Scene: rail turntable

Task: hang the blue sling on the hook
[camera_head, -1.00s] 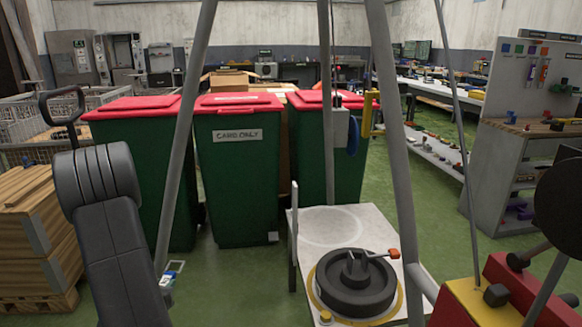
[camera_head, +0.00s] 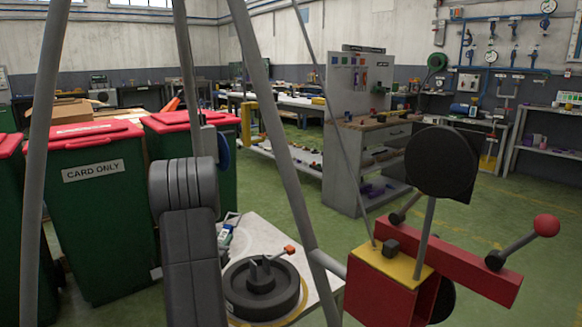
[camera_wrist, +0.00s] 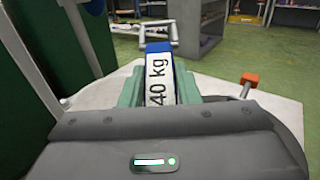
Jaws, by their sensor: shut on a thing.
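My gripper (camera_wrist: 159,90) is shut on a blue piece with a white label reading "40 kg", which I take for the blue sling (camera_wrist: 158,46). The label faces the wrist camera, and the lower part is hidden behind my gripper. In the head view, my gripper (camera_head: 227,236) is partly hidden by my arm and appears over the far left part of the pale plate (camera_head: 250,228). I cannot make out the hook for certain. A blue round part (camera_head: 223,152) shows beside a grey upright, partly behind my arm.
A black round turntable (camera_head: 262,300) with an orange-tipped lever (camera_head: 289,250) sits on the plate. Grey slanted poles cross the view. Green bins (camera_head: 100,215) with red lids stand left. A red and yellow crank unit (camera_head: 400,275) is at right. Green floor (camera_head: 480,220) is open beyond.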

